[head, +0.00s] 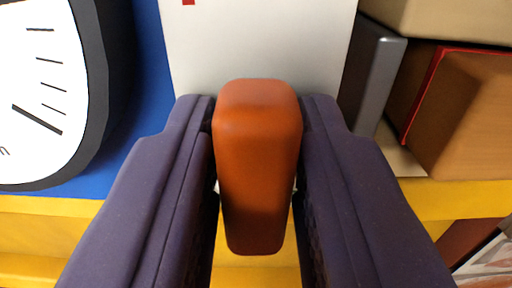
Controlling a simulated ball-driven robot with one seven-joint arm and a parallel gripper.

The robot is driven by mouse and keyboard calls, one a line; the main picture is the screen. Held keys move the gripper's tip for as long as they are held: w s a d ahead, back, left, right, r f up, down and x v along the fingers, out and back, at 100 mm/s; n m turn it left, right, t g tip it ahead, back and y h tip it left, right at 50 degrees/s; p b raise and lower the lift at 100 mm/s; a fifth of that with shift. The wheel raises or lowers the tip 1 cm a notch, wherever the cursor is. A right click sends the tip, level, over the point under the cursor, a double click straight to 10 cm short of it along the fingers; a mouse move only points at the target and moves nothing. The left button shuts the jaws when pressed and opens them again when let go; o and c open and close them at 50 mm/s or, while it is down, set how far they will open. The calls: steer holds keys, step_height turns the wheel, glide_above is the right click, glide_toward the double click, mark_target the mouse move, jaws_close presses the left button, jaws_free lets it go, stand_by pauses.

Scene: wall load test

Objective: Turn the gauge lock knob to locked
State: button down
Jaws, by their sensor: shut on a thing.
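An orange-brown knob (257,165), a rounded upright bar, stands in the middle of the head view. My gripper (257,150) has its two dark purple fingers on either side of the knob, shut on it. Part of a gauge (45,90) with a white face, black marks and a dark rim shows at the upper left. The knob's mount and any lock marking are hidden behind the knob and fingers.
A white panel (255,40) with a small red mark is behind the knob, beside a blue surface (150,100). A yellow beam (50,225) crosses below. A grey post (374,75) and brown boxes (475,115) crowd the right.

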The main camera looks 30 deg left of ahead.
steer(key=shift+f, duration=0.15)
steer(key=c, duration=1)
jaws_free()
steer(key=shift+c, duration=0.2)
steer(key=shift+s, duration=0.1)
steer(key=b+v, duration=0.2)
steer(key=v, duration=0.5)
steer(key=shift+s+d, duration=0.2)
steer(key=shift+d, duration=0.05)
steer(key=d+f+m+h+b, duration=0.2)
steer(key=f+b, duration=0.5)
steer(key=f, duration=0.5)
steer(key=s+d+f+m+h+b, duration=0.1)
steer(key=d+f+h+b, duration=0.3)
steer(key=f+b, duration=0.4)
steer(key=d+f+m+h+b, duration=0.4)
steer(key=f+b, duration=0.4)
steer(key=f, duration=0.9)
steer(key=shift+s+d, duration=0.25)
steer(key=shift+d, duration=0.25)
